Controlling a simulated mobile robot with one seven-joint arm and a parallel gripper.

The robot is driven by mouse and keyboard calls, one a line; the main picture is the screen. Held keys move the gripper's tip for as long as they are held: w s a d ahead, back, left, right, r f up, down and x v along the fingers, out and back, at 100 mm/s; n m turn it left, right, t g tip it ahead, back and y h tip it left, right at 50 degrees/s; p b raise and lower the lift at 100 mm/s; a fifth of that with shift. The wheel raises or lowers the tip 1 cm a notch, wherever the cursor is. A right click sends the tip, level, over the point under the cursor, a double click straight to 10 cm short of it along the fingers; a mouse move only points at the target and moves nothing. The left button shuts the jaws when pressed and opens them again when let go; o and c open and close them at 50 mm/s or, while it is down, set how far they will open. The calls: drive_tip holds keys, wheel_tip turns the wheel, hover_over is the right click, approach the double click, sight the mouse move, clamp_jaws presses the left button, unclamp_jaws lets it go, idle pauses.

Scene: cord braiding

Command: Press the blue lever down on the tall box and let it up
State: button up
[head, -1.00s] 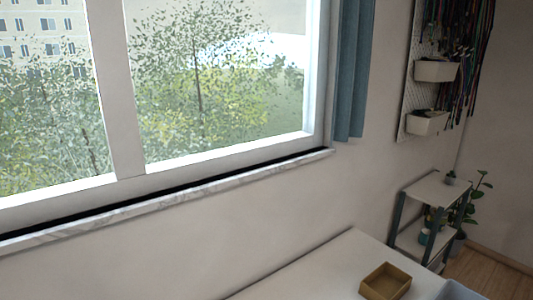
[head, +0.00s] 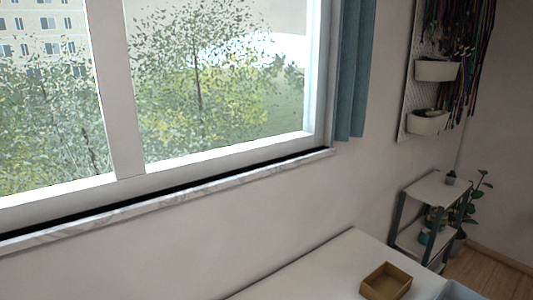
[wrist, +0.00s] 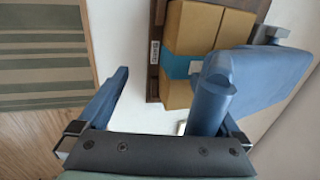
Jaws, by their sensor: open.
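In the wrist view my gripper (wrist: 165,88) is open, with its left finger clear against the white surface. A large blue part (wrist: 262,78) with a rounded bar-like end fills the right side, close to the camera. It overlaps the right finger, so I cannot tell whether they touch. It may be the blue lever, with a grey metal piece at its upper end, but its shape is cut off. I cannot make out the tall box for certain. The head view shows neither my gripper nor the lever.
Tan boxes with a blue band (wrist: 194,28) sit on a dark brown base beyond the fingers. A striped mat (wrist: 42,50) lies at left. In the head view, an open brown tray (head: 386,281) sits on the white table (head: 330,268); a shelf (head: 425,225) stands behind.

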drive_tip(key=w+a+p+v, duration=0.2)
drive_tip(key=p+v, duration=1.1)
drive_tip(key=v, duration=0.1)
drive_tip(key=shift+w+r, duration=0.3)
drive_tip(key=shift+r, duration=0.4)
drive_tip(key=shift+d, duration=0.15)
